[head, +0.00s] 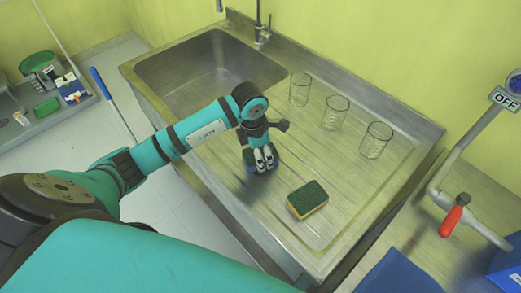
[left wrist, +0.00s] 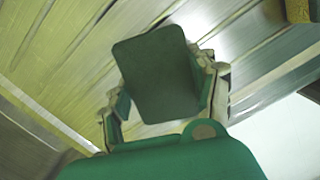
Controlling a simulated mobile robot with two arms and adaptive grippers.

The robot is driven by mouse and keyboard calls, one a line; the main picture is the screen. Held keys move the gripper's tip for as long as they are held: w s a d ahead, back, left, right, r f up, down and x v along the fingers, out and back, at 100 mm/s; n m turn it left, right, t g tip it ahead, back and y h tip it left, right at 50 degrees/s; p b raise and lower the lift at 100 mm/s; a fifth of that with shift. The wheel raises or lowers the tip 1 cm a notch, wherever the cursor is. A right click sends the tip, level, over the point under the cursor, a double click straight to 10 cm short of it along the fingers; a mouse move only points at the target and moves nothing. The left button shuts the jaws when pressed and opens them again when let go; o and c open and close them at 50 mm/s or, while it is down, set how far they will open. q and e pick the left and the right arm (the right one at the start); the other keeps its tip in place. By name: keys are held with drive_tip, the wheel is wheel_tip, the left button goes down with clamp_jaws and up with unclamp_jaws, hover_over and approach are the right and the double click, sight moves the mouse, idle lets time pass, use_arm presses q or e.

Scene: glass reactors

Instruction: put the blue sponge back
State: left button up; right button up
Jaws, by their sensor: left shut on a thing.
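My left gripper (head: 263,163) is shut on the blue sponge (head: 249,160), just over the steel drainboard, left of the yellow sponge. Only a bit of the blue sponge's blue and dark edge shows around the fingers in the head view. In the left wrist view the blue sponge (left wrist: 157,70) shows its dark green square face between the fingers of my left gripper (left wrist: 165,95). I cannot tell whether it touches the drainboard. My right gripper is not in view.
A yellow sponge with a green top (head: 307,199) lies on the drainboard (head: 335,165). Three clear glasses (head: 336,112) stand along its back. The sink basin (head: 205,70) and tap (head: 262,32) are behind. A red-handled valve (head: 453,218) is at the right. A grey tray (head: 45,118) is far left.

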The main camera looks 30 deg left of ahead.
use_arm(q)
drive_tip(key=shift+f, duration=0.15)
drive_tip(key=o, duration=1.1)
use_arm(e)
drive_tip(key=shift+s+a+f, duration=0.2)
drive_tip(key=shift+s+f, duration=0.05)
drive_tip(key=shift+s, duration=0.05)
use_arm(q)
drive_tip(key=shift+r, duration=0.6)
drive_tip(key=r+b, duration=0.1)
drive_tip(key=r, duration=0.2)
drive_tip(key=r+b, duration=0.1)
drive_tip(key=r, duration=0.3)
drive_tip(key=s+a+r+b, duration=0.1)
drive_tip(key=r, duration=0.3)
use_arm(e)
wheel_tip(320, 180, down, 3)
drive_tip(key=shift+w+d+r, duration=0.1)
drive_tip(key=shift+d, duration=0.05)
use_arm(q)
drive_tip(key=shift+s, duration=0.1)
